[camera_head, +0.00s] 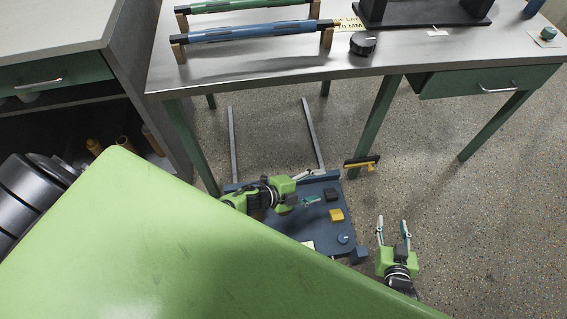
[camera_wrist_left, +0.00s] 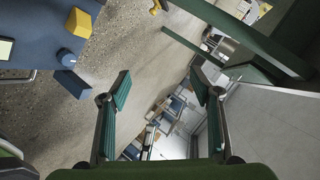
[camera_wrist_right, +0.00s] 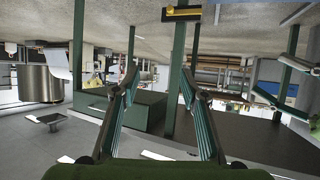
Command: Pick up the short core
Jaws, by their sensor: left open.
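I cannot pick out the short core for certain. Orange-brown cylinders (camera_head: 95,147) that look like cores stand in the dark space under the left cabinet, partly hidden by the green surface in front; another (camera_head: 125,144) stands to their right. My left gripper (camera_head: 314,188) is open and empty over the blue cart top (camera_head: 292,222), well right of these cylinders. In the left wrist view its fingers (camera_wrist_left: 164,90) are spread with nothing between them. My right gripper (camera_head: 392,222) is open and empty right of the cart; its spread fingers also show in the right wrist view (camera_wrist_right: 160,80).
A metal table (camera_head: 250,65) with green legs holds a green roller (camera_head: 245,5) and a blue roller (camera_head: 250,33) on stands. A black knob-like item (camera_head: 362,43) lies near its edge. A yellow-and-black item (camera_head: 362,163) is behind the cart. Floor at right is clear.

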